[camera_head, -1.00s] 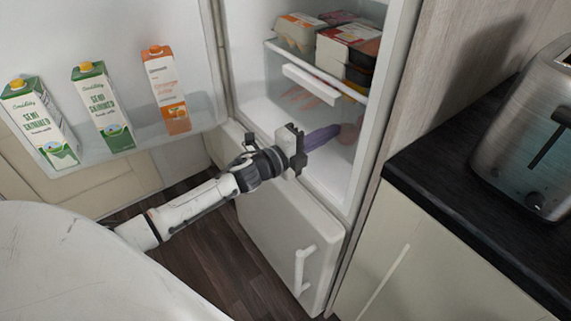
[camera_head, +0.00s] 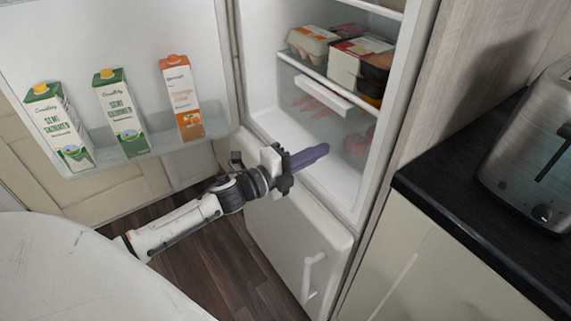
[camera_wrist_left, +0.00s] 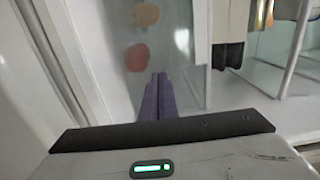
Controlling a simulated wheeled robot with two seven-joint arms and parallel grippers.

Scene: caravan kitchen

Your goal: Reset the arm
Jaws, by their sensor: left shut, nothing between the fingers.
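My left gripper (camera_head: 322,150) points at the open lower part of the fridge (camera_head: 345,185). Its two long purple fingers lie together, with nothing between them. They also show side by side in the left wrist view (camera_wrist_left: 158,98). The fingertips are at the fridge opening, apart from the round reddish items (camera_head: 357,143) in the bottom of the fridge. My left arm comes in from the left, above the floor and between the white round surface and the fridge. My right gripper is in neither current view.
The open fridge door (camera_head: 150,30) holds several cartons in its shelf, left of my arm. Boxes and an egg carton (camera_head: 312,43) fill the shelf above. A black counter (camera_head: 450,190) with a toaster (camera_head: 530,150) stands right. A white round surface (camera_head: 70,275) is at lower left.

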